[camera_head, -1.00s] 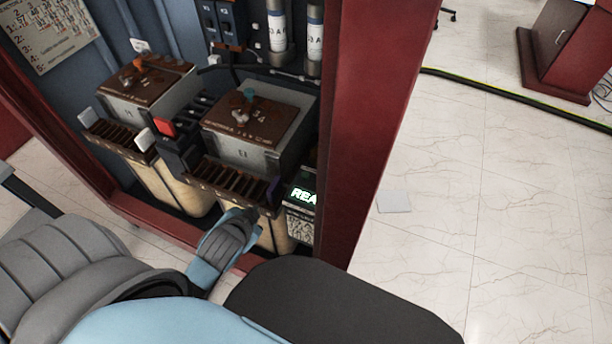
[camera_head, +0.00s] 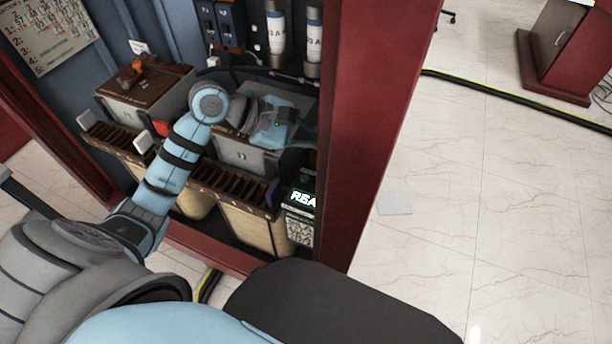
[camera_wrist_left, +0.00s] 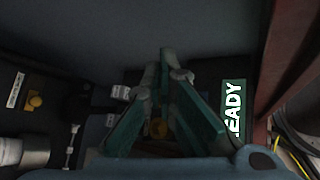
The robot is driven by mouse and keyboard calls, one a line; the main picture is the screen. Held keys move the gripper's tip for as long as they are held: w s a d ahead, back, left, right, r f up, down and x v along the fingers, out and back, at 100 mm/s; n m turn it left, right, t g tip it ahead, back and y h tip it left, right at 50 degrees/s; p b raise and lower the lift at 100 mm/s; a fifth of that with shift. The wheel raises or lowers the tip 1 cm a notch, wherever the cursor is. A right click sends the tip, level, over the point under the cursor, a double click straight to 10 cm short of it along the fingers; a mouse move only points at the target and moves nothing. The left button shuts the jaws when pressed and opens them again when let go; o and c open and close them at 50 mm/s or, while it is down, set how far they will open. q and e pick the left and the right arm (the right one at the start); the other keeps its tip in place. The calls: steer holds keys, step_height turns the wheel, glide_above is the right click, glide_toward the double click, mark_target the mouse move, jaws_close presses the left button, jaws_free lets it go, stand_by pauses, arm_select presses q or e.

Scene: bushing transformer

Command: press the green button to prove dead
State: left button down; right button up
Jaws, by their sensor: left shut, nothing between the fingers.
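A tester with a lit green display reading "REA" (camera_head: 300,199) stands at the cabinet's right inner side. A small dark green spot (camera_head: 304,178) shows just above the display; I cannot tell if it is the green button. My left gripper (camera_head: 306,144) reaches over the right transformer box, near the tester's top. In the left wrist view my left gripper (camera_wrist_left: 166,56) is shut and empty, its teal fingers meeting at the tips. The display reads "EADY" (camera_wrist_left: 235,108) to the right of the fingers. No green button is clear in the wrist view. My right gripper is not in view.
The red cabinet post (camera_head: 365,130) stands close right of the tester. Fuse tubes (camera_head: 277,35) stand behind the gripper. The left transformer box (camera_head: 145,90) is left of my forearm. In the wrist view a yellow knob (camera_wrist_left: 35,101) lies at left.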

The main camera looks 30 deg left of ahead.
mark_target(305, 180)
arm_select(q)
steer(key=a, duration=0.1)
steer(key=a+f+y, duration=0.1)
steer(key=a+f+m+y, duration=0.1)
steer(key=shift+s+a+g, duration=0.1)
steer(key=shift+a+g, duration=0.2)
steer(key=shift+a, duration=0.1)
steer(key=shift+f, duration=0.1)
step_height(305, 180, down, 8)
steer(key=b, duration=0.5)
steer(key=shift+f+b, duration=0.1)
steer(key=shift+b, duration=0.3)
steer(key=shift+f, duration=0.2)
stand_by(0.5)
steer(key=shift+f+b, duration=0.4)
steer(key=shift+b, duration=0.45)
